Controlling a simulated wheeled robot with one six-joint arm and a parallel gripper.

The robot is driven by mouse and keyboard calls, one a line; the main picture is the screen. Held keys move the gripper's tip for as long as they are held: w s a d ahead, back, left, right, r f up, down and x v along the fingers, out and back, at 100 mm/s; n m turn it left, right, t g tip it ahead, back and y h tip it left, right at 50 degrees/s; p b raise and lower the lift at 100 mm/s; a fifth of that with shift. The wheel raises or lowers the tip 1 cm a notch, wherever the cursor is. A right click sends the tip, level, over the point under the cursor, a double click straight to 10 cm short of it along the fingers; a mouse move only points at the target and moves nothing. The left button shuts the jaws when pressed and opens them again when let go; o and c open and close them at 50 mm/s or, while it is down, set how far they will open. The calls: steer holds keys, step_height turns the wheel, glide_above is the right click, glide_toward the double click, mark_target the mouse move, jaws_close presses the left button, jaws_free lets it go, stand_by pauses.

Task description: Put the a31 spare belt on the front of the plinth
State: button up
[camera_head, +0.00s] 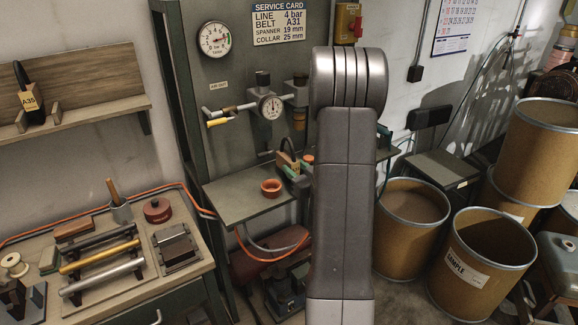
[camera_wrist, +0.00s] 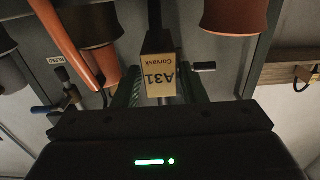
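The A31 belt (camera_wrist: 158,80) shows in the wrist view as a tan tag block reading A31, between the green fingers of my gripper (camera_wrist: 160,92). The fingers look shut on it; dark belt runs up from the tag. In the head view, my gripper (camera_head: 295,172) is low over the grey ledge under the gauge panel, partly hidden by my arm. The held tag (camera_head: 284,160) shows there. I cannot tell whether the belt touches the ledge. The grey ledge (camera_head: 232,203) may be the plinth; nothing labels it. Another belt, tagged A35 (camera_head: 30,101), stands on the wooden wall shelf (camera_head: 90,110).
A terracotta collar (camera_head: 270,187) sits on the ledge close to my gripper. A gauge with valve (camera_head: 270,106) projects from the panel above. A bench (camera_head: 130,300) with rods and blocks is at left. Fibre drums (camera_head: 412,230) stand at right. The ledge's left front is bare.

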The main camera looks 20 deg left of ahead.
steer(key=b+v, duration=0.2)
steer(key=v, duration=0.6)
steer(key=b, duration=0.3)
glide_toward(288, 137)
steer(key=shift+f+p+x, duration=0.15)
steer(key=shift+p+x, duration=0.15)
steer(key=shift+x, duration=1.35)
steer(key=shift+f+p+x, duration=0.2)
steer(key=shift+p+x, duration=0.05)
steer(key=shift+x, duration=1.45)
steer(key=shift+f+p+x, duration=0.15)
steer(key=shift+p+x, duration=0.15)
steer(key=shift+x, duration=1.35)
steer(key=shift+c, duration=0.5)
jaws_close()
